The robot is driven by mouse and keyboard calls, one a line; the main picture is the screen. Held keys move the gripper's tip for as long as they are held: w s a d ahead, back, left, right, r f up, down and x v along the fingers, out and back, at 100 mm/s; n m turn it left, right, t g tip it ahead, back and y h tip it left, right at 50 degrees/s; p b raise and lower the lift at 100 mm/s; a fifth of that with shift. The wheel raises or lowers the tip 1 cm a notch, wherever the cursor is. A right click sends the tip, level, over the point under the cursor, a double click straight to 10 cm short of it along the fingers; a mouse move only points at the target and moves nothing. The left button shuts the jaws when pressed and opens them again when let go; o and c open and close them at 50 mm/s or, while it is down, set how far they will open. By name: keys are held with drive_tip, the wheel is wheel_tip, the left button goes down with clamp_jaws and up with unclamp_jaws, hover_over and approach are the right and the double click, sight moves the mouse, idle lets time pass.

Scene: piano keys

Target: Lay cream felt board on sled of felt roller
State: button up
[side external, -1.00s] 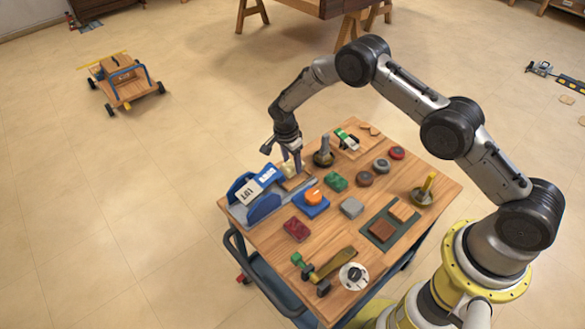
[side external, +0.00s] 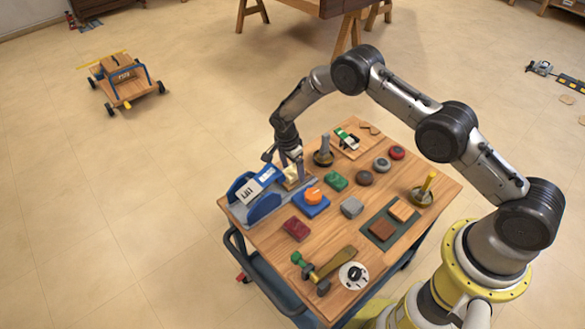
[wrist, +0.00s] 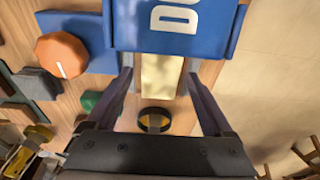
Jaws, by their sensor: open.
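The felt roller is a blue-sided machine (side external: 264,208) with a white and blue lettered cover at the table's left corner. Its blue lettered part (wrist: 176,27) fills the top of the wrist view. The cream felt board (side external: 291,173) lies at the roller's right end, over a tan part that seems to be the sled. In the wrist view the board (wrist: 160,76) runs up to the blue part's edge. My gripper (side external: 291,157) is open just above the board; in the wrist view its fingers (wrist: 160,82) stand apart on either side of it, with gaps visible.
A blue block with an orange knob (side external: 313,196) and a green block (side external: 336,180) stand close by. A grey post on a round base (side external: 324,152) stands behind. Several coloured blocks, a dark tray (side external: 382,243) and a dial (side external: 353,276) fill the table's front and right.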

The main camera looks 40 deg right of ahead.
wheel_tip(320, 180, up, 13)
drive_tip(key=a, duration=0.2)
wheel_tip(320, 180, up, 12)
drive_tip(key=n+t, duration=0.1)
drive_tip(key=n, duration=0.2)
hover_over(288, 174)
drive_tip(key=s+d, duration=0.1)
drive_tip(key=s, duration=0.3)
drive_tip(key=s+d+r+n+t+y, duration=0.15)
drive_tip(key=s+r+n, duration=0.35)
drive_tip(key=s+r, duration=0.6)
drive_tip(key=s+r+n+t, duration=0.1)
drive_tip(key=s+n, duration=0.4)
drive_tip(key=s, duration=0.7)
drive_tip(key=s+d+r+n+t, duration=0.1)
drive_tip(key=s+r+n, duration=0.3)
drive_tip(key=s, duration=0.7)
drive_tip(key=shift+s+n+t, duration=0.35)
drive_tip(key=shift+n+t, duration=0.15)
drive_tip(key=shift+t, duration=0.05)
